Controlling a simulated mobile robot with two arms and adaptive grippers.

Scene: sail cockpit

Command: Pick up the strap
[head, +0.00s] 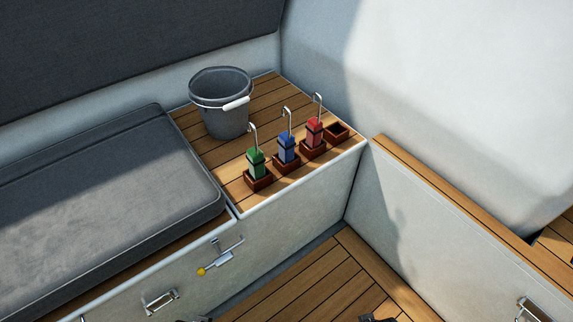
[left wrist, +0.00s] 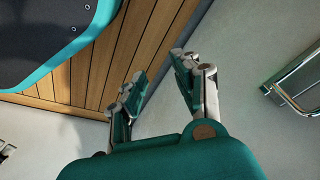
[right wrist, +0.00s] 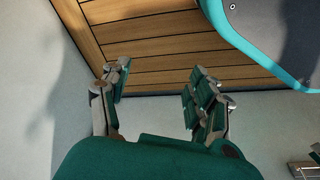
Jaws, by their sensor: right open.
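Three bundled straps with metal hooks stand upright in small brown holders on the wooden locker top: a green strap (head: 255,163), a blue strap (head: 287,148) and a red strap (head: 314,133). Which one the task means cannot be told. My left gripper (left wrist: 158,75) is open and empty in the left wrist view. My right gripper (right wrist: 158,76) is open and empty in the right wrist view. Only small dark tips at the bottom edge of the head view show near the floor, well below and apart from the straps. No strap shows in either wrist view.
A fourth holder (head: 336,132) is empty. A grey bucket (head: 226,112) with a white-gripped handle stands behind the straps. A grey cushion (head: 105,180) lies to the left. A latch (head: 220,258) projects from the locker front. The wooden floor (head: 315,285) in front is clear.

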